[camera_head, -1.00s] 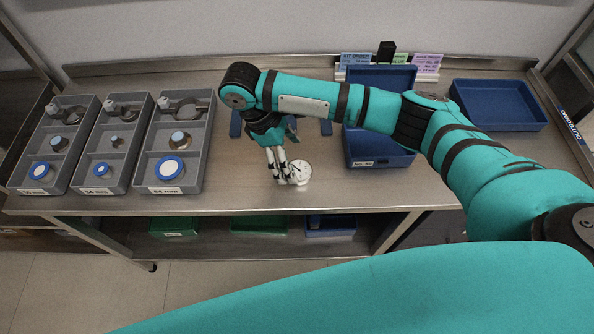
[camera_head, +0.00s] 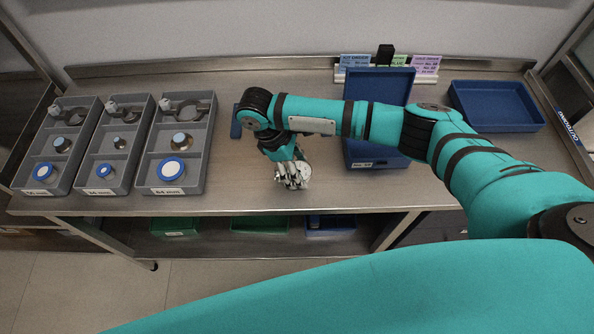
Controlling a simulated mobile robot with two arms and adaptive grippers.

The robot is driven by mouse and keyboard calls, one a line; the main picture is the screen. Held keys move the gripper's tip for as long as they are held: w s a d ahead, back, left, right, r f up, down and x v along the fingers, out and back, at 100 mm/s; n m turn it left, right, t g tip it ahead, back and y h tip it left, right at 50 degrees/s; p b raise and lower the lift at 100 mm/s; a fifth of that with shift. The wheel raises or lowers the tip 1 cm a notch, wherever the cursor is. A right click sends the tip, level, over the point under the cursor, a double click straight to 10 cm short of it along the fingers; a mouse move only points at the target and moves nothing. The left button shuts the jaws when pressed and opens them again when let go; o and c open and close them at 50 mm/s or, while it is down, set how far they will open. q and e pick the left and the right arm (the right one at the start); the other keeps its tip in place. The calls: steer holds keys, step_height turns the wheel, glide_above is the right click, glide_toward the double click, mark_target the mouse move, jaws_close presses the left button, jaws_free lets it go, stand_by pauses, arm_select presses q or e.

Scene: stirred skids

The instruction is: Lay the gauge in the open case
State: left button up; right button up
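The gauge (camera_head: 305,172) is a small round white dial on the bench, left of the open case, partly hidden behind my fingers. The open case (camera_head: 375,163) is blue, with its lid (camera_head: 380,84) raised at the back; my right arm crosses in front of it and hides part of it. My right gripper (camera_head: 291,183) points down at the gauge, its fingers overlapping the dial's left side. Whether the fingers are closed on the gauge is not clear. My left gripper is out of view.
Several grey trays (camera_head: 188,183) with rings and round parts stand at left. A blue bin (camera_head: 497,125) sits at back right, near a label rack (camera_head: 425,77). Green bins (camera_head: 260,225) are on the lower shelf. The bench front (camera_head: 240,200) is clear.

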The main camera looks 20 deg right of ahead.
steer(key=c, duration=0.7)
steer(key=shift+r, duration=0.1)
